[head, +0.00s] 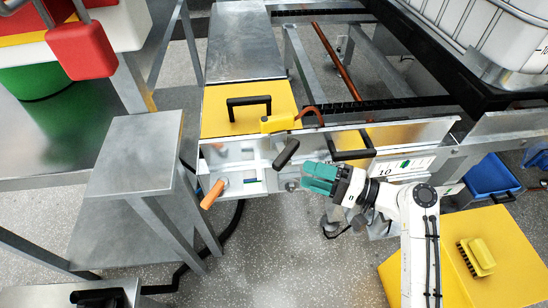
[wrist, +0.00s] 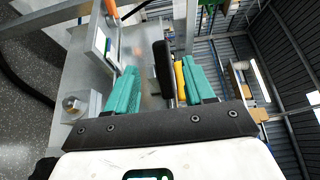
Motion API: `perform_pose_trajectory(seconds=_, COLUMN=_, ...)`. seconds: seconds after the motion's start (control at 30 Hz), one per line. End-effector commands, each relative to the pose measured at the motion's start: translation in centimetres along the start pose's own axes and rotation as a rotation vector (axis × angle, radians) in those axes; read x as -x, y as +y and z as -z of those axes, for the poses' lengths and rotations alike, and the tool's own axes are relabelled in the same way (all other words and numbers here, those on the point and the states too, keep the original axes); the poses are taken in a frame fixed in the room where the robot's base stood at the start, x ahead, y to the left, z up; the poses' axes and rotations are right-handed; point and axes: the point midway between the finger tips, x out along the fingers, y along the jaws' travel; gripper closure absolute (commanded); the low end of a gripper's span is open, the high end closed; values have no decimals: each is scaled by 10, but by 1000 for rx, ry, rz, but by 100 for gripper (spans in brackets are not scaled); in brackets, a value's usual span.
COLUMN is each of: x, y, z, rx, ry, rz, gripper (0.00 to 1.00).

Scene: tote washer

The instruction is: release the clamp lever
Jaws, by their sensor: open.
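A lever with a thick black grip (head: 286,153), which looks like the clamp lever, stands tilted at the front panel of the metal machine. My gripper (head: 304,178) has teal fingers and is open, just right of and below the lever in the head view. In the wrist view the black grip (wrist: 162,68) shows upright between the two spread fingers of my gripper (wrist: 159,75), ahead of the palm. I see no finger touching it. The lever's lower end and pivot are partly hidden.
An orange handle (head: 212,194) sticks out left on the same panel. A yellow block (head: 278,124) with a curved red-brown piece lies above the lever. A grey metal stand (head: 135,155) is at left. Speckled floor lies open below.

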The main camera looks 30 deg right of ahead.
Motion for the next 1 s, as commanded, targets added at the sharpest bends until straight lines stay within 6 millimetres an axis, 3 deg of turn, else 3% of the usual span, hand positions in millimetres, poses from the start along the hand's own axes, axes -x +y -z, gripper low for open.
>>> perform_pose_trajectory(seconds=0.17, x=-14, y=-1, z=-1, rx=-6, ry=-8, rz=3, gripper=47)
perform_pose_trajectory(seconds=0.6, x=-88, y=0, z=-1, rx=-4, ry=-6, rz=2, gripper=47)
perform_pose_trajectory(seconds=0.8, x=-105, y=-1, z=-1, rx=-3, ry=-5, rz=1, gripper=47)
perform_pose_trajectory(seconds=1.0, x=-107, y=-1, z=-1, rx=-4, ry=-4, rz=1, gripper=47)
